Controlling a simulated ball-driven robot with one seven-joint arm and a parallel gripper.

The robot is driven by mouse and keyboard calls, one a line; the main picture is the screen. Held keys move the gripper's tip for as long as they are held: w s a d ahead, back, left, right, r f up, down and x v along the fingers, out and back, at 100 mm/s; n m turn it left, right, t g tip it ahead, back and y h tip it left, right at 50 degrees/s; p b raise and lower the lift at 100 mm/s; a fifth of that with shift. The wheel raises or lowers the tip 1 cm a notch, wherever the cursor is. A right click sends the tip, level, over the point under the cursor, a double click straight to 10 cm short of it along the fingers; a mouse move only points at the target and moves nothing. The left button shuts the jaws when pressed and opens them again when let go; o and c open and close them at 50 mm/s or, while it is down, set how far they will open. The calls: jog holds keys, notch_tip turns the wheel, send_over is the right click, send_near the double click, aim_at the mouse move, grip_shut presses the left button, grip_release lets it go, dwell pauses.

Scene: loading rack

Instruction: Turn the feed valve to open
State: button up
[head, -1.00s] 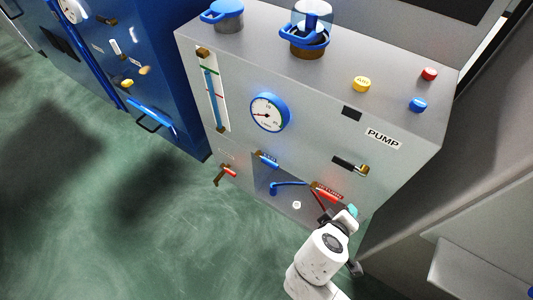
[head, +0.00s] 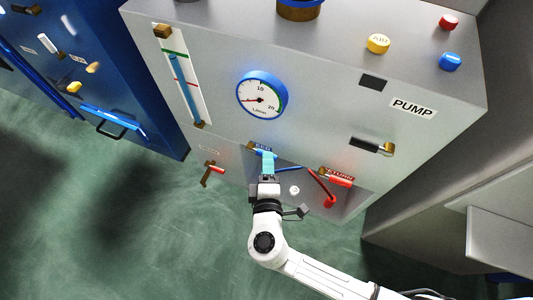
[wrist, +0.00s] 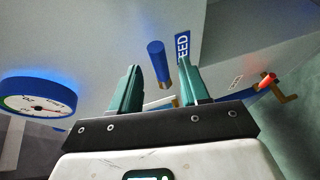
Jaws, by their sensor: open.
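The feed valve's blue handle (wrist: 157,55) shows in the wrist view beside the FEED label (wrist: 183,47), with a brass part at its lower end. In the head view the blue handle (head: 260,150) is partly covered by my gripper (head: 267,163). In the wrist view my gripper (wrist: 161,75) is open, with its two teal fingers apart. The handle appears in the gap between the fingers, slightly beyond the tips. I cannot tell whether any finger touches it.
A red-handled valve (head: 338,180) with a red hose (head: 320,188) is right of my gripper. Another red-handled brass valve (head: 213,170) is to the left. A round gauge (head: 262,95) sits above on the grey PUMP cabinet (head: 330,100). Green floor lies in front.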

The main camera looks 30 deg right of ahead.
jog(key=shift+x, duration=2.05)
jog(key=shift+s, duration=0.1)
grip_shut()
